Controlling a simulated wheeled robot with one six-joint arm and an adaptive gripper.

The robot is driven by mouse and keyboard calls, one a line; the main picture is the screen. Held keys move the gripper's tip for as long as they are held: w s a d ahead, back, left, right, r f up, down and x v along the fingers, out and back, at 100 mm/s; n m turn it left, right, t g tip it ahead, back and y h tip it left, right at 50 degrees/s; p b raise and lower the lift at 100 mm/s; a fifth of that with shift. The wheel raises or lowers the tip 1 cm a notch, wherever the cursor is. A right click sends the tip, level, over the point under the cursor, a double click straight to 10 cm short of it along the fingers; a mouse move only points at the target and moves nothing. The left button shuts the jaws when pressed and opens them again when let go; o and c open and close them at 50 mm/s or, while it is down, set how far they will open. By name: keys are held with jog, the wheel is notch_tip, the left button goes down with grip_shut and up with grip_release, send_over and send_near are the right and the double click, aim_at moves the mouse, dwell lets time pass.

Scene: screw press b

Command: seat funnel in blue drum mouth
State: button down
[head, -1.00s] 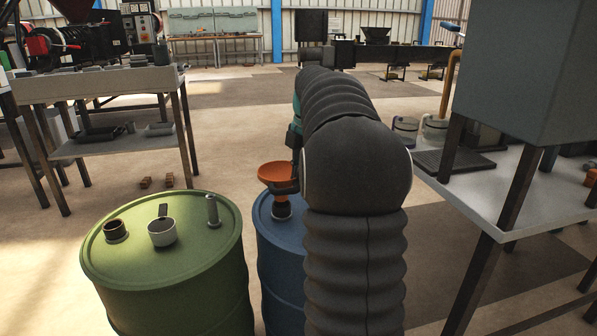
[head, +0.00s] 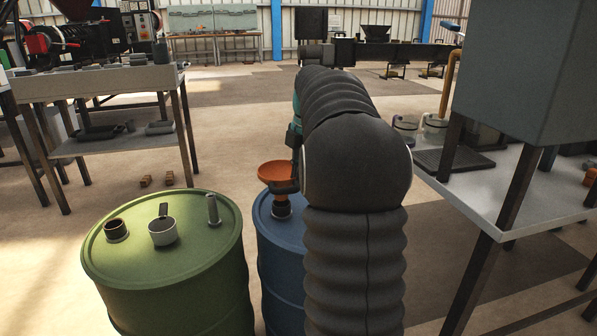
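An orange funnel (head: 275,171) is over the mouth (head: 281,211) of the blue drum (head: 280,258), in the middle of the head view. Its bowl faces up and its lower end meets or overlaps the dark mouth; I cannot tell how deep it sits. My gripper (head: 284,187) is at the funnel's neck, just under the bowl, and appears closed around it. My arm hides the right part of the blue drum and much of the gripper.
A grey table (head: 530,190) is close on the right. Open floor lies behind the drums.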

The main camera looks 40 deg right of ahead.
jog(key=shift+f, duration=0.25)
jog(key=shift+f+b, duration=0.8)
jog(key=shift+f, duration=0.4)
jog(key=shift+f, duration=0.25)
dwell(1.0)
jog(key=c, duration=1.2)
grip_release()
jog(key=shift+c, duration=0.2)
jog(key=shift+r, duration=0.1)
notch_tip(320, 180, up, 12)
jog(key=s+d, duration=0.1)
jog(key=shift+s+f, duration=0.2)
jog(key=shift+s, duration=0.15)
